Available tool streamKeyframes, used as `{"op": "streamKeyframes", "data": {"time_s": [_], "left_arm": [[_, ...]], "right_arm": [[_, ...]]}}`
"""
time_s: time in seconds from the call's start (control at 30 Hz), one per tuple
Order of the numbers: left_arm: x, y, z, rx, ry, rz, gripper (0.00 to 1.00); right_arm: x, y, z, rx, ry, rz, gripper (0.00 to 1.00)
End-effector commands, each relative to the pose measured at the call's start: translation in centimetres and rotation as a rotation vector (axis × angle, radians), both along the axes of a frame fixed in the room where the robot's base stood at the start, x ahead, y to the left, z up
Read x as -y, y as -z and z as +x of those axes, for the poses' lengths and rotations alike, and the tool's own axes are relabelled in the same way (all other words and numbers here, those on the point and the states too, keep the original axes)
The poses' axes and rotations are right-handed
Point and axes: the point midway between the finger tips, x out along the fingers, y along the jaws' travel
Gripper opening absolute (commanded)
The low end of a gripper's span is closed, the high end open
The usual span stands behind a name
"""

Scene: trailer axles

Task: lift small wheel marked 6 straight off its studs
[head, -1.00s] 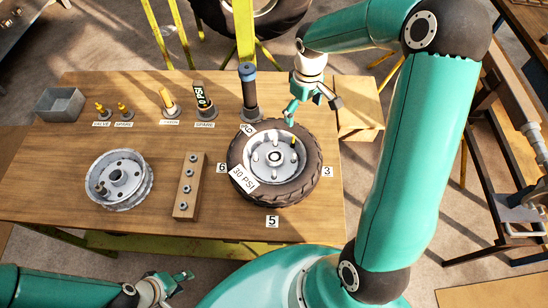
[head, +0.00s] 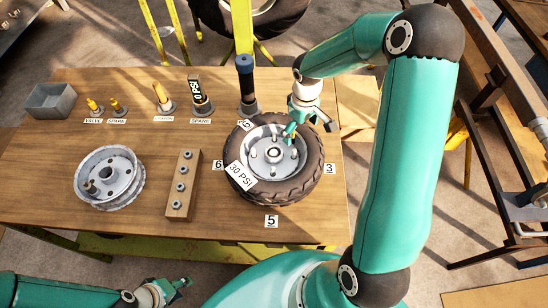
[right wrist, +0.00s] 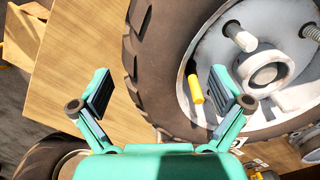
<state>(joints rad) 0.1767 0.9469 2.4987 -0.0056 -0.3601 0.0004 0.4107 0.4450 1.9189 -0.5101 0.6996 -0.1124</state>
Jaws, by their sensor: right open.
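The small wheel has a black tyre (head: 308,180) and a pale grey rim (head: 262,172). It lies flat on the table, with studs showing around its hub. A white tag marked 6 (head: 218,165) lies at its left, and a "30 PSI" label is on the tyre. My right gripper (head: 308,128) is open over the wheel's back right edge. In the right wrist view its fingers (right wrist: 160,92) straddle part of the tyre, and a yellow valve (right wrist: 195,89) shows by the right finger. No grip shows. My left gripper (head: 176,287) is low at the front left, its jaws unclear.
A bare metal rim (head: 108,180) and a wooden block with several nuts (head: 183,185) lie left of the wheel. A dark-handled tool (head: 246,85) stands close behind it. A grey bin (head: 55,102) and small labelled parts line the table's back. Tags 3 and 5 lie beside the wheel.

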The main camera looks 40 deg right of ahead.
Motion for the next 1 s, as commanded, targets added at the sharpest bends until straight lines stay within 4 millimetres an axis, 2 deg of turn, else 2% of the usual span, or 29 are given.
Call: {"op": "streamKeyframes", "data": {"time_s": [0.1, 0.67, 0.7, 1.0], "left_arm": [[0.00, -0.12, 0.00, 0.000, 0.000, 0.000, 0.40], [0.00, -0.11, 0.01, 0.000, 0.000, 0.000, 0.40], [-0.01, -0.16, 0.01, 0.000, 0.000, 0.000, 0.40], [0.00, -0.41, 0.00, 0.000, 0.000, 0.000, 0.40]], "right_arm": [[0.01, -0.12, 0.00, 0.000, 0.000, 0.000, 1.00], [0.02, -0.15, 0.01, 0.001, 0.000, -0.001, 0.07], [0.04, -0.34, 0.11, 0.004, 0.001, -0.001, 0.04], [0.04, -0.68, 0.13, 0.005, 0.002, -0.002, 0.04]]}}
